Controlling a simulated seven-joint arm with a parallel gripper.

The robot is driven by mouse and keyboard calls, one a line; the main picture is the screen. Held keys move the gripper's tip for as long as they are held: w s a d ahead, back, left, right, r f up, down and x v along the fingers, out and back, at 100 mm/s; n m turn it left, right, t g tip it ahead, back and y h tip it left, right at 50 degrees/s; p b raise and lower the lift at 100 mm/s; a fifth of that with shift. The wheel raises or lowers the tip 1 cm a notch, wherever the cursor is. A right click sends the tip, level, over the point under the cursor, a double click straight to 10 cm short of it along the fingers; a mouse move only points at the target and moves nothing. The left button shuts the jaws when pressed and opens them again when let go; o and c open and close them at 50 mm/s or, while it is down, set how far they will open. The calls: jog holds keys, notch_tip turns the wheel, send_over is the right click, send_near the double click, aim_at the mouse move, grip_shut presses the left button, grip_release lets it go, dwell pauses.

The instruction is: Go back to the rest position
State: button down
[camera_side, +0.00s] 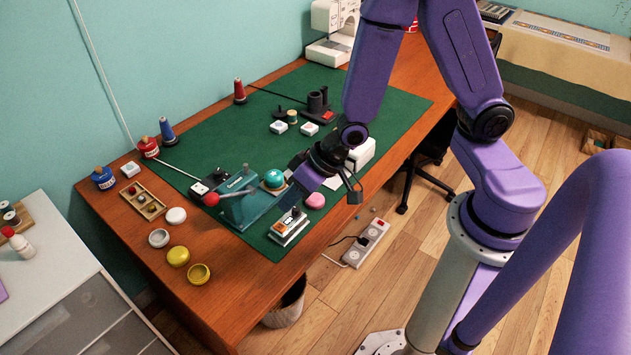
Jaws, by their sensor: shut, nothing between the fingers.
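My gripper (352,188) is at the end of my purple arm, above the front edge of the wooden table (200,290). It is shut and holds nothing. Its fingers are to the right of a pink round thing (315,201) and a teal ball (274,178), apart from both. My wrist covers part of the mat behind it.
A green mat (222,128) covers much of the table. A teal device with a red-knobbed lever (245,205) stands near its front. Yellow and white round pieces lie at the front left. A sewing machine (335,20) stands at the back. A power strip (367,243) lies on the floor.

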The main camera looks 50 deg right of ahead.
jog(key=s+d+r+n+g+h, duration=0.2)
jog(key=s+d+r+n, duration=0.2)
jog(key=s, duration=0.5)
jog(key=s+d+r+n+g+h, duration=0.2)
jog(key=s+d+r+n, duration=0.3)
jog(key=s+r, duration=0.4)
jog(key=shift+s+r+n+g, duration=0.25)
jog(key=shift+n+g, duration=0.25)
jog(key=shift+n, duration=0.3)
jog(key=shift+d, duration=0.1)
